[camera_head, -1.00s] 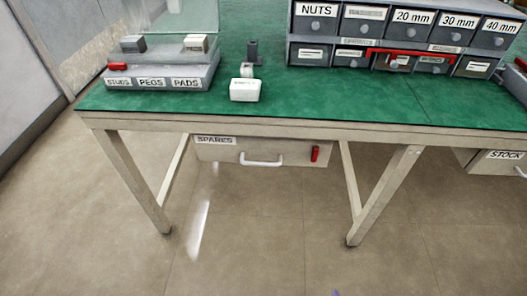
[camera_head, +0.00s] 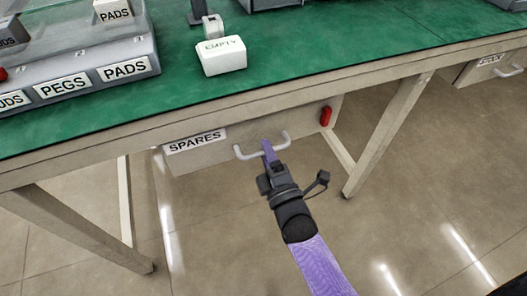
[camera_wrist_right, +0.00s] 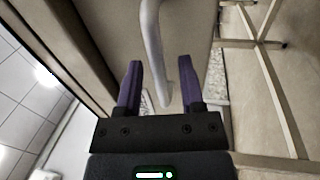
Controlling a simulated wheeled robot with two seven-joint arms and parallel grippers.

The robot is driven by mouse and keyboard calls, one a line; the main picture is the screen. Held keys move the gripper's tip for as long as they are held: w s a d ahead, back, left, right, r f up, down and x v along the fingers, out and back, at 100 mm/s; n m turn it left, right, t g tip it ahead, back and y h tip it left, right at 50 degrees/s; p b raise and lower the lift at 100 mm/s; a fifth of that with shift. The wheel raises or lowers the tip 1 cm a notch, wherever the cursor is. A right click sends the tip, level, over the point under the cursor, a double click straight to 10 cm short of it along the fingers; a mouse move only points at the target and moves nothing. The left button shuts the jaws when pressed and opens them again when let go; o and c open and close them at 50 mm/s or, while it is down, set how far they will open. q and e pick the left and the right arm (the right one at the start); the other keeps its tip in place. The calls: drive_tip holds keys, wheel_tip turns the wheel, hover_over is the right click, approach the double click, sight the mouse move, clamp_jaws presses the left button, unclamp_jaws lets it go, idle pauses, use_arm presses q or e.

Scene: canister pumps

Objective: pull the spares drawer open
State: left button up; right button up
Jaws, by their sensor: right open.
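The spares drawer (camera_head: 300,124) hangs under the green workbench, with a SPARES label on its front. It looks shut. Its white bar handle (camera_head: 244,155) shows in the middle of the front. My right gripper (camera_head: 267,146) has purple fingers and is at the handle from the front. In the right wrist view the handle (camera_wrist_right: 151,35) runs between the two fingers of the open gripper (camera_wrist_right: 160,64), with gaps on both sides. The gripper hides part of the handle in the head view. My left gripper is not in view.
A red piece (camera_head: 325,116) sits on the right of the drawer front. On the green bench (camera_head: 330,50) stand a white box (camera_head: 222,58) marked EMPTY and a grey tray (camera_head: 90,83) labelled PEGS and PADS. Bench legs flank the drawer. The floor in front is clear.

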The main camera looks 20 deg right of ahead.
drive_tip(key=shift+w+r, duration=0.1)
drive_tip(key=shift+w, duration=0.25)
clamp_jaws()
idle(0.8)
idle(0.4)
